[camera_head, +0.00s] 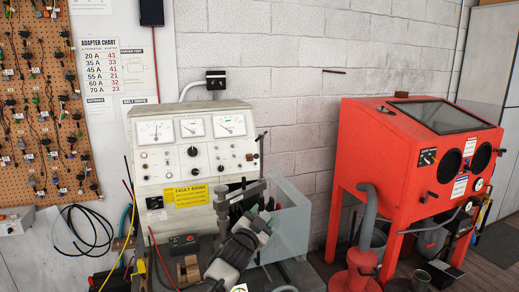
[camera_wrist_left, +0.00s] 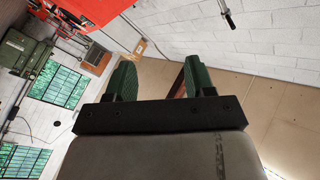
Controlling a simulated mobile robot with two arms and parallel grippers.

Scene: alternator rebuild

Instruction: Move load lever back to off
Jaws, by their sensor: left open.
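The test bench (camera_head: 160,165) has a pale panel with three gauges, knobs and a yellow fault label. A thin dark lever (camera_head: 261,146) stands at the right edge of the panel and looks like the load lever; its exact setting is too small to read. My left gripper (camera_head: 250,208) is below and in front of it, apart from it, pointing up. In the left wrist view its two green fingers (camera_wrist_left: 160,72) are spread with nothing between them. A dark-gripped rod (camera_wrist_left: 228,16) shows at the top of that view, beyond the fingers; I cannot tell whether it is the same lever. My right gripper is not in view.
A grey open-topped box (camera_head: 288,225) stands right behind my left gripper. A red blast cabinet (camera_head: 385,150) and red hose unit (camera_head: 355,272) are at the right. A pegboard (camera_head: 45,100) of parts hangs left. The wall above the bench is mostly clear.

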